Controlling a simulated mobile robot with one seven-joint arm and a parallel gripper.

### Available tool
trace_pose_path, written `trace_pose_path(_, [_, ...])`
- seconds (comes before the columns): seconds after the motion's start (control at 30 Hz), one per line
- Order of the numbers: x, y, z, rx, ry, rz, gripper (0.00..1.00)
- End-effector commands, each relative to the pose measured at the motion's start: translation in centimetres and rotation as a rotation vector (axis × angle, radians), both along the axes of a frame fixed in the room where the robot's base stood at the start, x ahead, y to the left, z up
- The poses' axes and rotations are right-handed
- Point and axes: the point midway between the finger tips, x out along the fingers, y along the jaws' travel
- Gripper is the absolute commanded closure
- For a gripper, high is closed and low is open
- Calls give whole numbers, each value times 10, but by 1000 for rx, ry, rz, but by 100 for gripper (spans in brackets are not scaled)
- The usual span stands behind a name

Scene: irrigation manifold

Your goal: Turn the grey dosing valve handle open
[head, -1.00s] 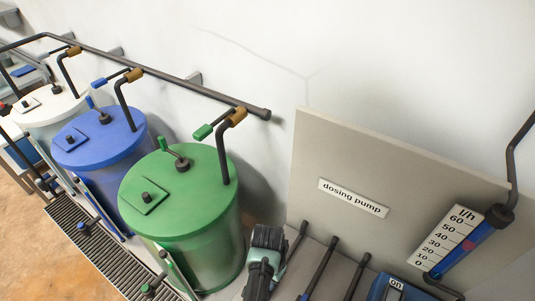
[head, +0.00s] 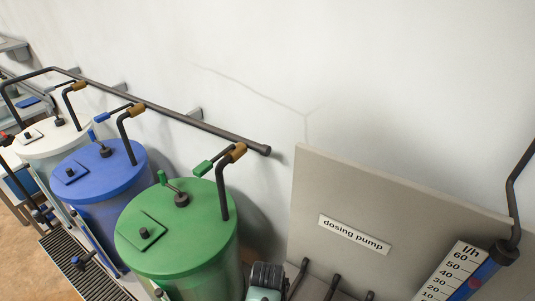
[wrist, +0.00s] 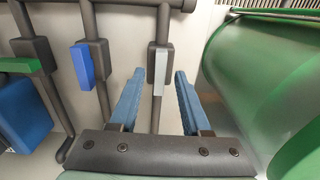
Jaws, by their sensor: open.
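The grey valve handle (wrist: 158,76) shows in the wrist view as a short light-grey bar on a dark valve body on a dark pipe (wrist: 163,25). In the picture it lies roughly along the pipe. My gripper (wrist: 161,74) is open, with one blue finger on each side of the handle. The handle appears between the fingertips with a gap on both sides; whether it is level with them in depth I cannot tell. The head view does not show the handle or the fingertips.
In the wrist view a blue handle (wrist: 81,66) and a green handle (wrist: 20,65) sit left of the grey one. A large green tank (wrist: 255,85) stands close on the right. The head view shows the dosing pump panel (head: 400,220) and a blue tank (head: 100,175).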

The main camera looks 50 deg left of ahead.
Motion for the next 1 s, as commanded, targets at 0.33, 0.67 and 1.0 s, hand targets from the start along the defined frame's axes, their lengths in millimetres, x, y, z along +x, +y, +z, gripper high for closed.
trace_pose_path(0.33, [1,1,60,4,-6,0,52])
trace_pose_path(0.67, [1,0,115,3,-3,-1,52])
trace_pose_path(1.0, [0,0,124,0,-1,-1,52])
